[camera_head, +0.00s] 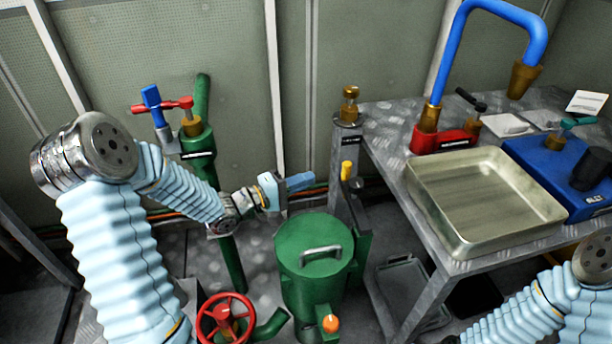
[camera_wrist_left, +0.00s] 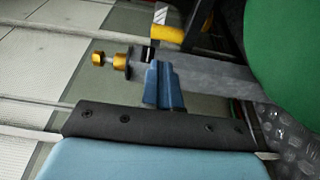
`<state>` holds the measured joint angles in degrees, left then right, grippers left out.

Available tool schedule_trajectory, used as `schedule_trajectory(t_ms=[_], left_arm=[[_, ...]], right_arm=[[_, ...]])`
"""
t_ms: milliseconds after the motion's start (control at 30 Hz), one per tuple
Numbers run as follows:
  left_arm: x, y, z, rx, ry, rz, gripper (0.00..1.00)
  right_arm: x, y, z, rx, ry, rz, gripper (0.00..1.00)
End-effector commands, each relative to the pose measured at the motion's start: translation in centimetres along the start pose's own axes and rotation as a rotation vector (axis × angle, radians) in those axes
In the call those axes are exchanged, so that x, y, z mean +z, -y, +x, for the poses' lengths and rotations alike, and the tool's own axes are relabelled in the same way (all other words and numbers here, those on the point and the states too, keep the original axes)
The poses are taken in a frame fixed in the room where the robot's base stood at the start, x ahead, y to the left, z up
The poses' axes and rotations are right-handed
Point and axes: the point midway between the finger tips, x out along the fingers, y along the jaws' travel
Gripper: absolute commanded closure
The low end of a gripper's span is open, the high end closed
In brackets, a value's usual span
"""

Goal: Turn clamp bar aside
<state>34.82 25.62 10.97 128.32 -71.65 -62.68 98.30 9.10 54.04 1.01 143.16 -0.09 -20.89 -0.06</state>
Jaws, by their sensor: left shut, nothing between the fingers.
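A green canister with a round lid (camera_head: 314,242) and a metal handle stands on the floor; its green also fills the right of the left wrist view (camera_wrist_left: 290,65). A yellow-tipped upright handle (camera_head: 346,170) is beside the lid, and its yellow grip shows in the left wrist view (camera_wrist_left: 169,35). I cannot tell for sure which part is the clamp bar. My left gripper (camera_head: 301,182) is shut and empty, above the back of the lid and left of the yellow grip. Its blue fingers (camera_wrist_left: 163,86) appear apart from the grip. My right gripper is out of view.
A grey post (camera_head: 346,136) with a brass fitting (camera_head: 349,104) stands behind the yellow grip. A metal workbench (camera_head: 382,126) with a tray (camera_head: 480,250) is on the right. A green pipe with a red-and-blue handle (camera_head: 170,104) and a red handwheel (camera_head: 226,320) are at left.

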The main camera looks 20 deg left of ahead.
Motion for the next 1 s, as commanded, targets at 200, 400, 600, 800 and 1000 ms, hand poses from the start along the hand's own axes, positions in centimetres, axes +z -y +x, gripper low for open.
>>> schedule_trajectory(t_ms=[200,400,600,800,1000], left_arm=[[0.0,0.0,4.2,0.002,0.002,0.002,1.00],[0.0,0.0,6.7,0.000,0.001,0.003,1.00],[-0.1,0.0,7.5,-0.001,0.000,0.003,1.00],[-0.1,0.0,7.5,0.000,-0.001,0.003,1.00],[0.1,-0.2,8.6,0.002,0.001,0.003,1.00]], right_arm=[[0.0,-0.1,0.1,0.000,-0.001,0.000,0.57],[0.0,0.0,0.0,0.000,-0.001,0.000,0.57],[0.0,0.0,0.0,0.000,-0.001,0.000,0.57],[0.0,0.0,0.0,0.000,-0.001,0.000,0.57],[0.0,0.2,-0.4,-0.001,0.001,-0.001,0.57]])
